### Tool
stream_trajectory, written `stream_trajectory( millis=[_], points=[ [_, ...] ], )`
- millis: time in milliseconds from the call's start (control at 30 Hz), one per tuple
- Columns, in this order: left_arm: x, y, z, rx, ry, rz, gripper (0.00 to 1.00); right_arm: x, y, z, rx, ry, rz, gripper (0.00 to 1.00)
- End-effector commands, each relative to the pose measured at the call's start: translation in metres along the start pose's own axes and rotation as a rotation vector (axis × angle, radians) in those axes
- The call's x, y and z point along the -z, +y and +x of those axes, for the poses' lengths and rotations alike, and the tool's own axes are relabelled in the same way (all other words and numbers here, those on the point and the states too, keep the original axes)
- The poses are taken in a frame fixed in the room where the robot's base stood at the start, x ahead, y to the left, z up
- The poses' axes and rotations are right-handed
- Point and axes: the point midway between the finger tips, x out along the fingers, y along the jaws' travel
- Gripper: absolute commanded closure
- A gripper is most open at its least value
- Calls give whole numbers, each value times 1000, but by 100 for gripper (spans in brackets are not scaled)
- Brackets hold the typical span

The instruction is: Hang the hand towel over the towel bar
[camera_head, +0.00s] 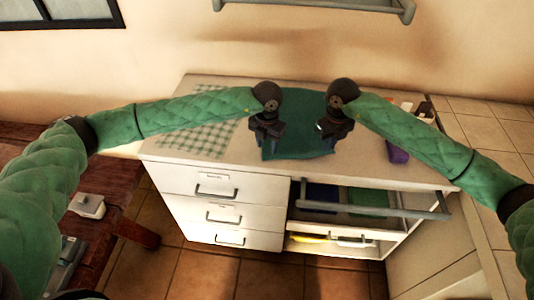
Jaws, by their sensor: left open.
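A dark green cloth, which looks like the hand towel (298,150), lies spread on the white cabinet top (180,145). My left gripper (265,143) is open over the left part of the towel. My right gripper (331,138) is over its right part; its fingertips are too small and dark to tell whether they are shut on the cloth. A grey bar (375,210) runs along the cabinet front at the right, below the top. Another grey rail (310,6) is on the wall at the top edge. I cannot tell which is the towel bar.
A green-and-white checked cloth (205,137) lies left of the towel. A purple item (397,152) is at the right, under my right forearm. Folded blue (320,195) and green (368,198) cloths sit in the open shelf. A wooden bench (110,190) stands at left.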

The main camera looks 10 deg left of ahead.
Motion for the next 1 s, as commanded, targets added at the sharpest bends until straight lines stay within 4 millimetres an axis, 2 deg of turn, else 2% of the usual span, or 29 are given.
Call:
stream_trajectory(
  millis=[233, 633, 1000],
  points=[
    [0, 0, 17, 0, 2, 0, 59, 0, 0, 0, 0, 0, 0, 100],
    [0, 0, 21, 0, 2, 0, 60, 0, 0, 0, 0, 0, 0, 100],
    [1, 0, 21, -1, 2, 0, 96, 0, 0, 0, 0, 0, 0, 100]
  ],
)
